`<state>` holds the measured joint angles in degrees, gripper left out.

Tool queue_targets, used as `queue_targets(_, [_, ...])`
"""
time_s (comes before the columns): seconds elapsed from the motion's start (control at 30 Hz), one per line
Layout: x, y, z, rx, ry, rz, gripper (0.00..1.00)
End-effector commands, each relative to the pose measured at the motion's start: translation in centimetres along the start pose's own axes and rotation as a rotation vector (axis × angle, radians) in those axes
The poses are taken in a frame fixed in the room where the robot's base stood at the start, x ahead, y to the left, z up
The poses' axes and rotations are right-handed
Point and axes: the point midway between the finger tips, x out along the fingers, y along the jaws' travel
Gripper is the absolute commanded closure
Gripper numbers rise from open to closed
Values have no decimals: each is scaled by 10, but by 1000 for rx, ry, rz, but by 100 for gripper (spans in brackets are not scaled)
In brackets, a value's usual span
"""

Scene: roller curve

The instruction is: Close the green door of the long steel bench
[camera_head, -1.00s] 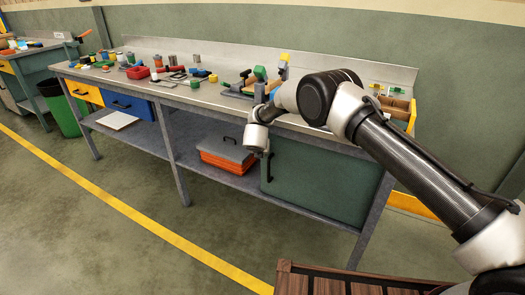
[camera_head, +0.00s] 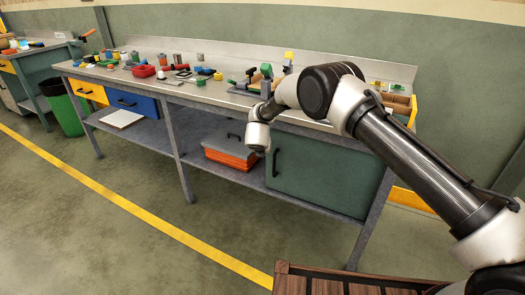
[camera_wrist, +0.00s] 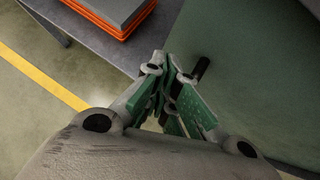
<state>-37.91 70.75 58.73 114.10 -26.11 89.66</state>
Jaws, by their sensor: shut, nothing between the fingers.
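The green door (camera_head: 325,182) is at the right end of the long steel bench (camera_head: 225,95), below the top. It looks flush or nearly flush with the bench front; I cannot tell whether a small gap is left. Its dark upright handle (camera_head: 275,162) is near its left edge. My wrist hangs in front of that left edge in the head view, where the fingers are not clear. In the wrist view my gripper (camera_wrist: 170,62) is shut and empty. The door (camera_wrist: 255,60) fills the right side there, with the handle (camera_wrist: 201,68) just beside the right finger; contact is unclear.
An orange case with a grey lid (camera_head: 230,155) lies on the lower shelf (camera_head: 205,155), left of the door. Several tools and parts stand on the bench top. A green bin (camera_head: 63,110) is at far left. The floor in front, with its yellow line (camera_head: 150,221), is clear.

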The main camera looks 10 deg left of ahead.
Motion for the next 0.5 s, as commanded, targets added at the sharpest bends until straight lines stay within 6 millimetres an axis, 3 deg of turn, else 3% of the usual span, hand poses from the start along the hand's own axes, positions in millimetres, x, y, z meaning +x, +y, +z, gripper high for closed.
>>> queue_targets(0.5, [-69,18,1,-2,1,0,100])
